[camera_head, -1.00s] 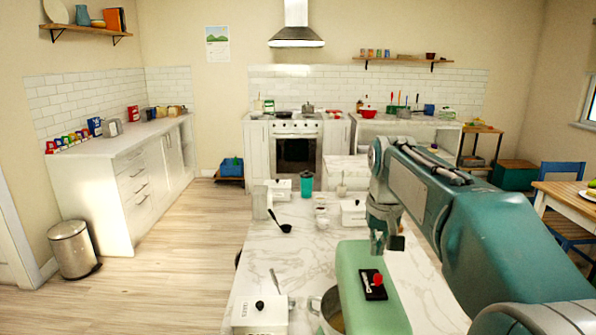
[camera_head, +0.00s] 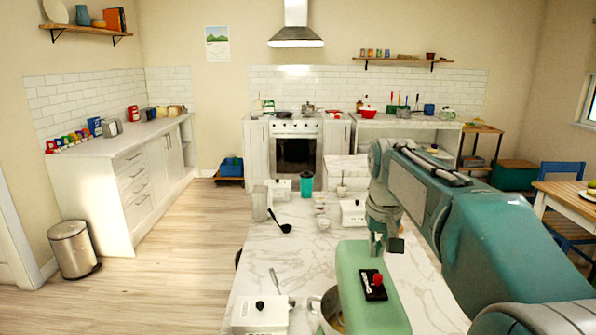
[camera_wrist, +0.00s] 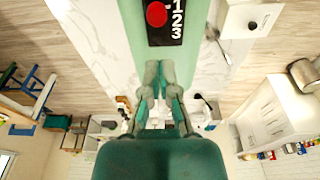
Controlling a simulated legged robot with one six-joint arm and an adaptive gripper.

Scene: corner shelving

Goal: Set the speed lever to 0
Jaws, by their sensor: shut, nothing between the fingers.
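The speed lever is a red knob (camera_head: 377,279) on a black plate (camera_head: 376,292) on top of a green mixer (camera_head: 357,262) at the front of the marble counter. In the wrist view the red knob (camera_wrist: 156,14) stands beside the numerals 1 and 2 at the top edge, with 3 lower on the plate; a 0 is out of frame. My gripper (camera_head: 387,243) is above and behind the lever in the head view. In the wrist view my gripper (camera_wrist: 162,72) is shut and empty, its tips over the green body, apart from the knob.
A metal bowl (camera_head: 328,312) stands left of the mixer. A black ladle (camera_head: 285,228), a teal cup (camera_head: 307,184) and a white canister (camera_head: 353,212) are farther back. The counter's middle is clear.

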